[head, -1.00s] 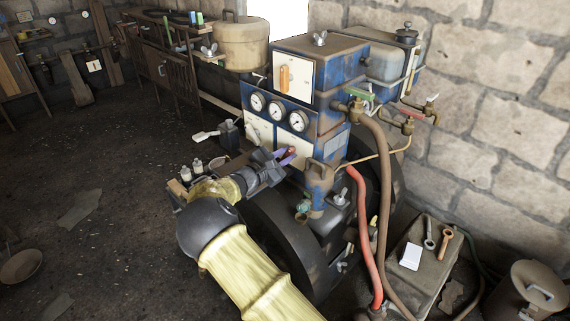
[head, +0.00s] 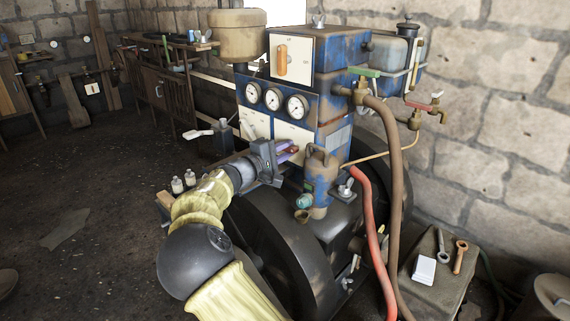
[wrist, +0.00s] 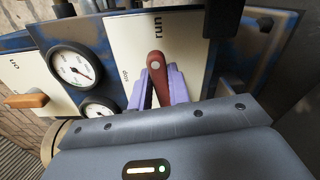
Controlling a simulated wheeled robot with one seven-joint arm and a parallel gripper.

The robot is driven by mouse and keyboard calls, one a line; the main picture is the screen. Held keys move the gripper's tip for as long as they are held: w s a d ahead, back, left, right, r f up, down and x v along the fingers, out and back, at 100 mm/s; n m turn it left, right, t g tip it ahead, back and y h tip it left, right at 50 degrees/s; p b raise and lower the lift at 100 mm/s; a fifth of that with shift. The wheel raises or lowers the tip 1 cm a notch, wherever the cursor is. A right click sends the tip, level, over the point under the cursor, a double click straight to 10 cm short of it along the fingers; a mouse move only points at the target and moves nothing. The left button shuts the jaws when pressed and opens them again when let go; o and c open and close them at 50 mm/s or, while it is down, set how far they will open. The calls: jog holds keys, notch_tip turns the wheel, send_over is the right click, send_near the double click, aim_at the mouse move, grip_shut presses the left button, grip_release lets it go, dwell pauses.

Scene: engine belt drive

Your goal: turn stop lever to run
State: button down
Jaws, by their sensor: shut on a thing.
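The stop lever (wrist: 158,82) is a reddish-brown handle on a cream panel (wrist: 125,35). In the wrist view its rounded upper end lies just below the word "run", and "stop" is printed to its left. My gripper (wrist: 160,92) has its two purple fingers shut on the lever, one on each side. The lower part of the lever is hidden behind the gripper body. In the head view the lever (head: 294,149) shows as a small red tip at the fingers of my gripper (head: 288,152), low on the blue engine housing.
Several gauges (head: 273,99) sit above the panel, with an orange-handled switch (head: 282,61) higher up. A brown jug-like part (head: 319,168) is close on the right. A black flywheel (head: 262,240) lies below the arm. Red and brown hoses (head: 368,220) hang at the right.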

jog(key=shift+f+m+b, duration=0.25)
jog(key=shift+m+b, duration=0.55)
jog(key=shift+b, duration=0.35)
jog(key=shift+r, duration=0.1)
jog(key=c, duration=1.3)
grip_release()
jog(key=p+v, duration=0.1)
jog(key=v, duration=1.6)
jog(key=shift+s+a+r, duration=0.1)
jog(key=shift+s, duration=0.1)
